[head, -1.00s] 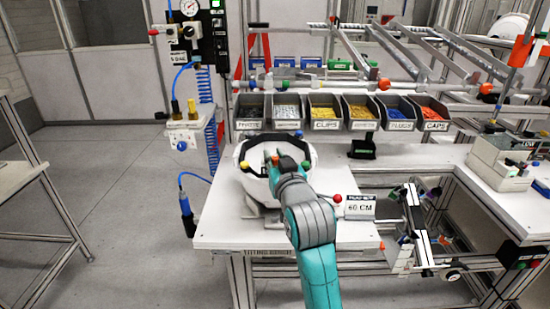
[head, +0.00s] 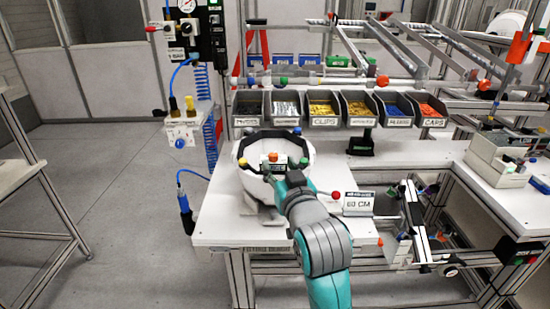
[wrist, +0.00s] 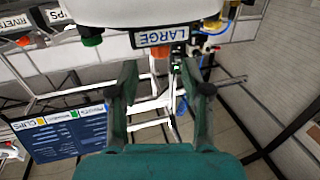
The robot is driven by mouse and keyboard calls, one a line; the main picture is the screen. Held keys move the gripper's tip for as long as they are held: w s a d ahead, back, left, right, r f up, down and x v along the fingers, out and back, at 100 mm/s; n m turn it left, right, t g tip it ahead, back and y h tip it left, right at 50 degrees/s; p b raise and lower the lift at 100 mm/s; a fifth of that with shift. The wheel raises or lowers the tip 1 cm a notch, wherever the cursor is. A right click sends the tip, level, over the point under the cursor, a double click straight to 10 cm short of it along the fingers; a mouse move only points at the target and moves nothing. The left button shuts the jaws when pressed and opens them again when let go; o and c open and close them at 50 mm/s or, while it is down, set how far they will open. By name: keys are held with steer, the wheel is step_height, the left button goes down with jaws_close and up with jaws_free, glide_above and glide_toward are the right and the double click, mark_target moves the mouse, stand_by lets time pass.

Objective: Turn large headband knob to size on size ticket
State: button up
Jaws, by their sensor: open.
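A white helmet shell (head: 246,184) sits open side up on a stand on the white table, with coloured knobs around its rim. A grey block with an orange knob (head: 272,157) shows inside the rim. The size ticket (head: 358,202) reads 60 CM and stands right of the shell. A LARGE label (wrist: 160,37) is on the pale part at the top of the wrist view; I cannot make out the headband knob's setting. My gripper (wrist: 163,75) is open and empty below the label. In the head view my gripper (head: 271,177) is at the shell's near side, its tips partly hidden.
Labelled bins (head: 322,109) line the back of the table. A red ball-topped part (head: 336,194) stands beside the ticket. A blue air hose tool (head: 185,208) hangs at the table's left edge. Open floor lies to the left.

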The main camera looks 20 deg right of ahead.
steer(key=s, duration=0.6)
steer(key=shift+s+a, duration=0.15)
steer(key=s+f+g+y, duration=0.1)
steer(key=s+f, duration=0.7)
steer(key=f, duration=0.3)
steer(key=s+f+g, duration=0.1)
steer(key=s+f, duration=0.6)
steer(key=f, duration=0.5)
steer(key=s+f, duration=0.3)
steer(key=s, duration=1)
steer(key=s+f+g, duration=0.1)
steer(key=s+f, duration=0.2)
steer(key=s, duration=1.1)
steer(key=shift+n, duration=0.3)
